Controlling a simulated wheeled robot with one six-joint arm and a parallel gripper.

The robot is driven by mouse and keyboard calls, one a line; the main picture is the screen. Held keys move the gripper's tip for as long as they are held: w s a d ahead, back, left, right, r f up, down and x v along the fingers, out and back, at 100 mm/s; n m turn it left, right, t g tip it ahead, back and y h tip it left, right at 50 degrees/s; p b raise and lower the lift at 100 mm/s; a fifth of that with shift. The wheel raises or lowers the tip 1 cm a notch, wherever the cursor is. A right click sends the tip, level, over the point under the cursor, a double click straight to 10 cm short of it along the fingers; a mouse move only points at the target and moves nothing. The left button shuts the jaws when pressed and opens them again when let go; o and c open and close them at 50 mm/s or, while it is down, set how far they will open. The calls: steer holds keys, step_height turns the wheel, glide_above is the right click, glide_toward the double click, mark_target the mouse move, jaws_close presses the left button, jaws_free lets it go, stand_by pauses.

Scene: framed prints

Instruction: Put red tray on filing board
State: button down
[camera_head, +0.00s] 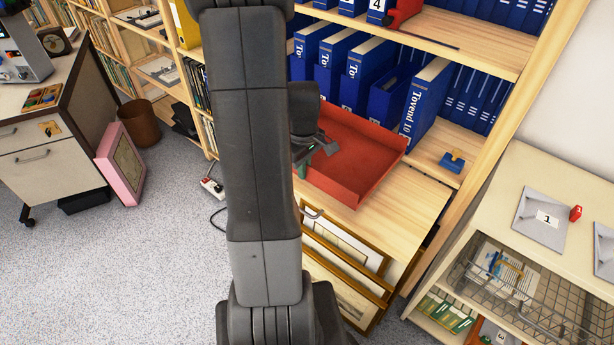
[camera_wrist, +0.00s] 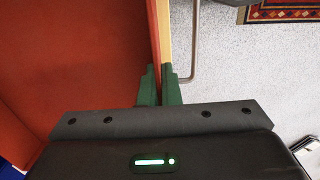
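The red tray (camera_head: 365,165) is in front of the blue binders, over the light wood filing board (camera_head: 405,212). I cannot tell whether its base rests fully on the board. My gripper (camera_head: 318,150) is at the tray's left wall, partly hidden behind my arm in the head view. In the wrist view my green fingers (camera_wrist: 160,88) are close together, one on each side of the thin wall of the red tray (camera_wrist: 80,60), and appear shut on it. The board's pale edge and metal handle show just right of the wall.
Blue binders (camera_head: 425,100) fill the shelf behind the tray. A blue stamp-like item (camera_head: 453,160) sits right of it. Framed prints (camera_head: 345,245) lean below the board. A cabinet with a wire basket (camera_head: 525,290) stands at the right. Open floor (camera_head: 130,270) is at the left.

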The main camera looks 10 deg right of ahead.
steer(key=shift+f, duration=2.15)
steer(key=shift+f+b, duration=0.2)
steer(key=shift+b, duration=0.1)
steer(key=c, duration=1.6)
jaws_free()
steer(key=shift+r, duration=0.1)
steer(key=shift+c, duration=0.2)
step_height(320, 180, up, 12)
steer(key=shift+r+p, duration=0.15)
steer(key=shift+p, duration=0.5)
